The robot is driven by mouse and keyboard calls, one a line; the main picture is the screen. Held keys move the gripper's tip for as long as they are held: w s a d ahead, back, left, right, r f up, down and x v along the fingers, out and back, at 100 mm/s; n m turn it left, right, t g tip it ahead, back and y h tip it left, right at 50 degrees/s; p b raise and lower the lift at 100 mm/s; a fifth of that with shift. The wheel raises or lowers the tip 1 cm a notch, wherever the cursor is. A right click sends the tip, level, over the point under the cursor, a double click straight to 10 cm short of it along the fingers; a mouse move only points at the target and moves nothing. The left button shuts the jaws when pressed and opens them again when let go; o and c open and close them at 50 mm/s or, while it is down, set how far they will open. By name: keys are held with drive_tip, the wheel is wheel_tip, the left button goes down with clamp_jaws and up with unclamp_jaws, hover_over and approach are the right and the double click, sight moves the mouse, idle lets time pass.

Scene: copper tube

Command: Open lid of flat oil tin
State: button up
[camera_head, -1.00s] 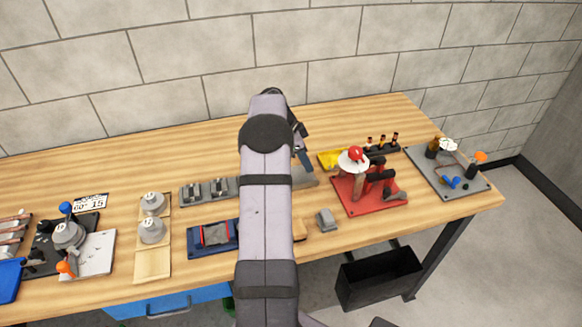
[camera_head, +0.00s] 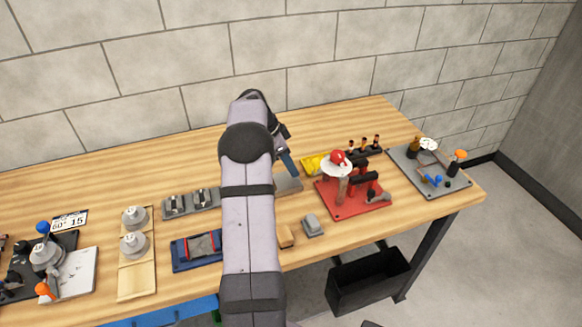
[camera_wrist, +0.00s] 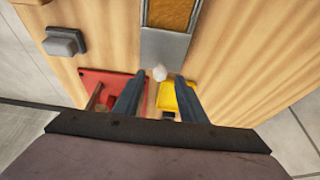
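A flat grey metal tin (camera_wrist: 167,45) lies on the bench, with a brown-orange area inside its rim at the top edge of the wrist view. In the head view a grey part of it (camera_head: 289,184) shows beside my arm, which hides the rest. I cannot tell how the lid sits. My gripper (camera_wrist: 159,82) is open, its two blue-grey fingers apart in the wrist view. A small white round thing (camera_wrist: 159,74) shows between the fingertips; I cannot tell whether they touch it. In the head view the gripper (camera_head: 290,168) is close to the tin's far side.
A red base (camera_head: 350,207) with a white disc and red knob stands to the right, beside a yellow piece (camera_head: 311,164). A grey block (camera_head: 313,226) lies near the front edge. A blue tray (camera_head: 183,257) is left of my arm. Bare wood lies at the back left.

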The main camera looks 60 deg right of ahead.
sight(283, 181)
drive_tip(key=shift+b+v, duration=0.8)
drive_tip(key=shift+v, duration=2.15)
drive_tip(key=w+a+f+n+t, duration=0.1)
drive_tip(key=w+a+n, duration=0.3)
drive_tip(key=a, duration=0.5)
drive_tip(key=w+a+n+t+y, duration=0.1)
drive_tip(key=w+a+n, duration=0.35)
drive_tip(key=a, duration=0.45)
drive_tip(key=w+a+f+n+t, duration=0.1)
drive_tip(key=w+a+n, duration=0.3)
drive_tip(key=a, duration=0.5)
drive_tip(key=s+a+f+n+y, duration=0.1)
drive_tip(key=s+a+f+n, duration=0.1)
drive_tip(key=s+a+n, duration=0.45)
drive_tip(key=s+a+f+n, duration=0.1)
drive_tip(key=s+a+n, duration=0.15)
drive_tip(key=a, duration=0.75)
drive_tip(key=s+a+f+n+y, duration=0.1)
drive_tip(key=s+a+f+n, duration=0.1)
drive_tip(key=s+a+n, duration=0.35)
wheel_tip(283, 181, down, 8)
drive_tip(key=w+a+b, duration=0.1)
drive_tip(key=a+b, duration=0.1)
drive_tip(key=b, duration=0.5)
drive_tip(key=shift+a+b, duration=0.4)
drive_tip(key=shift+w, duration=0.1)
